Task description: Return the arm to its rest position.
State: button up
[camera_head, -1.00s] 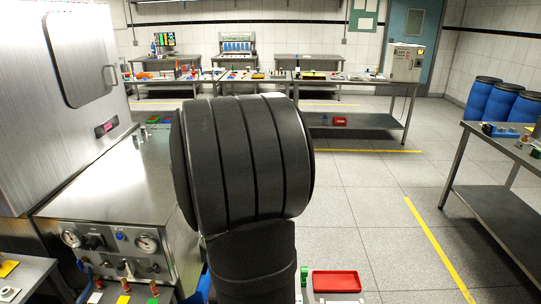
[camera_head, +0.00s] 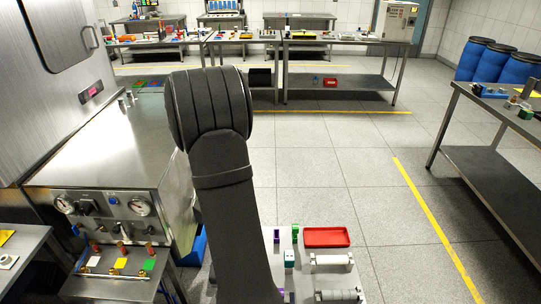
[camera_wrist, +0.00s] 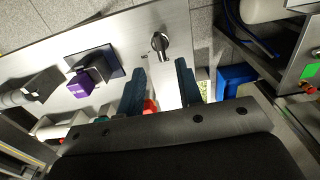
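My gripper (camera_wrist: 160,70) shows in the wrist view as two dark blue fingers standing apart. They are open, and nothing is clamped between their tips. A bright steel tabletop (camera_wrist: 120,38) lies beyond them, with a metal knob-like part (camera_wrist: 160,45) near the tips and a small red thing (camera_wrist: 150,106) showing low in the gap. I cannot tell how far away these are. In the head view my dark arm stands upright in the middle; the gripper is not visible there.
A steel cabinet with gauges (camera_head: 110,205) stands close at left. Open floor lies right of centre.

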jog(key=shift+f, duration=0.9)
jog(key=o, duration=1.3)
jog(key=shift+w, duration=0.1)
jog(key=shift+o, duration=0.9)
jog(key=w+d+r+m, duration=0.2)
jog(key=w+r+m, duration=0.4)
jog(key=m, duration=0.2)
jog(key=shift+w+r+m, duration=0.2)
jog(key=shift+w+m, duration=0.1)
jog(key=shift+m, duration=0.1)
jog(key=w+d+r+m, duration=0.4)
jog(key=w+r+m, duration=0.1)
jog(key=r+m, duration=0.35)
jog(key=shift+m, duration=0.45)
jog(key=f, duration=1)
jog(key=shift+s+a+f, duration=0.15)
jog(key=shift+a, duration=0.15)
notch_tip(320, 180, up, 10)
